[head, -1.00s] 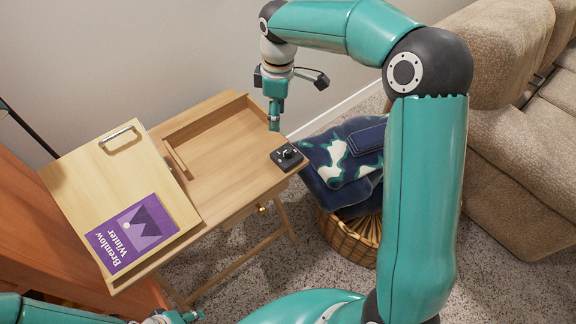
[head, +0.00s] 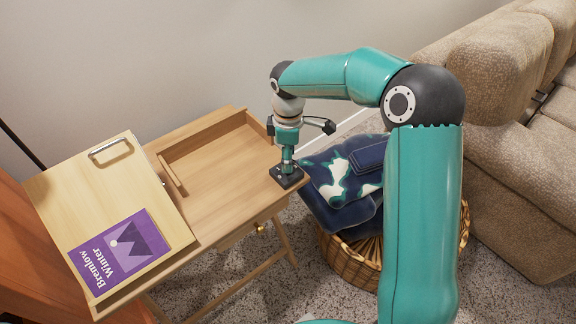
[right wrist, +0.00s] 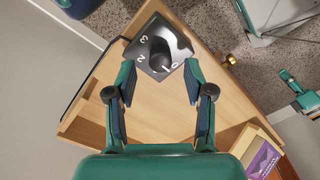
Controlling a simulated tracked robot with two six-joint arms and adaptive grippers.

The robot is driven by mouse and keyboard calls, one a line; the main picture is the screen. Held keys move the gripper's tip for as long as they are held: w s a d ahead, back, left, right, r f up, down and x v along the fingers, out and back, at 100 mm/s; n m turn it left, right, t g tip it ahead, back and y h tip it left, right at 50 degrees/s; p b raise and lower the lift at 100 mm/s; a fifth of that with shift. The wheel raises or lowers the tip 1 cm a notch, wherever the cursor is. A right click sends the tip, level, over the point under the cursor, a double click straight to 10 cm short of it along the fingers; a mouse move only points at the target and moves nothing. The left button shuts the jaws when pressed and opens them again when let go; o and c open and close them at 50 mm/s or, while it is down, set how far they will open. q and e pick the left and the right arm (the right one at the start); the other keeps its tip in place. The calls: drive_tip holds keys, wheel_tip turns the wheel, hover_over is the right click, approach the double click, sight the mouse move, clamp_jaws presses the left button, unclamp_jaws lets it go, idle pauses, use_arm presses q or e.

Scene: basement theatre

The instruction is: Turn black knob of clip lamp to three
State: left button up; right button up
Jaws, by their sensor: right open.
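The black knob (right wrist: 161,52) sits on a small dark square plate with white digits in the right wrist view. I can read 0, 2 and 3; the knob partly covers the plate, and I cannot tell surely which digit it points at. In the head view the plate (head: 287,179) lies at the right corner of the wooden desk, and my right gripper (head: 287,161) points down over it, hiding the knob. In the right wrist view my right gripper (right wrist: 159,75) is open, its fingers either side of the knob, apparently not touching it. A small teal part, apparently my left gripper (right wrist: 300,92), shows at the right edge.
The wooden desk (head: 222,160) has a raised back rim and a tilted board with a purple book (head: 119,252). A wicker basket (head: 350,263) with folded blue cloth (head: 341,210) stands close to its right. A beige sofa (head: 500,130) is further right.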

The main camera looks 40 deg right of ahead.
drive_tip(key=shift+f, duration=1.5)
clamp_jaws()
